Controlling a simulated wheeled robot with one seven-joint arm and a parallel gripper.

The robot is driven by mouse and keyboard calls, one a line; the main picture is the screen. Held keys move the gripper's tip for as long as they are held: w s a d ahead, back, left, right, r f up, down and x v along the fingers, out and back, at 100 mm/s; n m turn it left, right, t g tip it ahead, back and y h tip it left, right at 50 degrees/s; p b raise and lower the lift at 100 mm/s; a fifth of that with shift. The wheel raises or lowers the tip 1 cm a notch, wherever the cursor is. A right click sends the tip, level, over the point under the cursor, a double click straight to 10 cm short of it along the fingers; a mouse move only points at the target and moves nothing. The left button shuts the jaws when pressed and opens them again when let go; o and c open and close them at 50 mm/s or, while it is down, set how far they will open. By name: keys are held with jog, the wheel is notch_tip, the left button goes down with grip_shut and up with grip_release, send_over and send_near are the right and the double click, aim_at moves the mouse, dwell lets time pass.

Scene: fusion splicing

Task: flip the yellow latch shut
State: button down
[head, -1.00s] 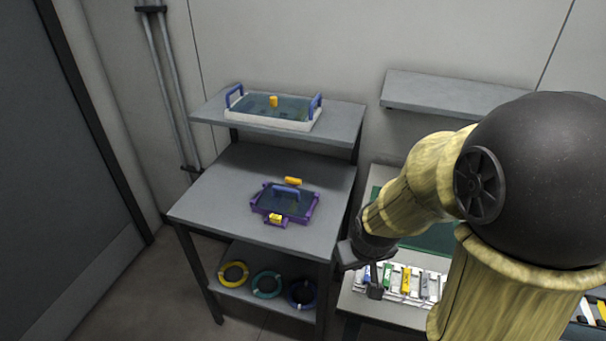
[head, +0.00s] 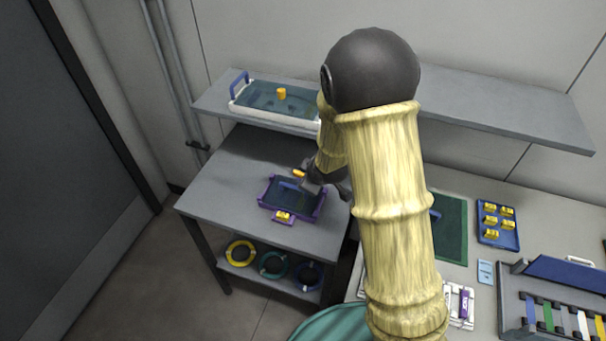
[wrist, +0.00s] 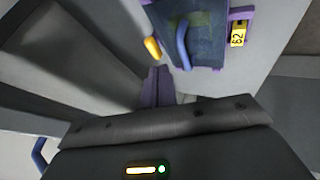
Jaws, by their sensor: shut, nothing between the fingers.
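A purple-framed box with a dark lid and blue handle (head: 267,193) sits on the grey table, and it also fills the top of the wrist view (wrist: 197,67). A yellow piece that looks like the latch (head: 298,173) is at its back edge. It also shows in the wrist view (wrist: 152,47), tilted, beside the box's edge. My gripper (wrist: 158,70) is shut and empty, its fingertips close to the yellow piece and apart from it in the picture. In the head view my gripper (head: 308,187) is over the box's right side and partly hides it.
A white tray with a yellow knob (head: 281,93) stands on the upper shelf. Coloured rings (head: 240,253) lie below. A workbench at right holds a blue tray (head: 498,238) and a rack.

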aim_at(301, 175)
jog(key=p+x, duration=0.1)
jog(key=x, duration=0.8)
jog(key=shift+f, duration=0.35)
jog(key=shift+p, duration=0.3)
jog(key=shift+w+d+n, duration=0.1)
jog(key=shift+d+n, duration=0.15)
jog(key=shift+n, duration=0.05)
jog(key=shift+n+y, duration=0.4)
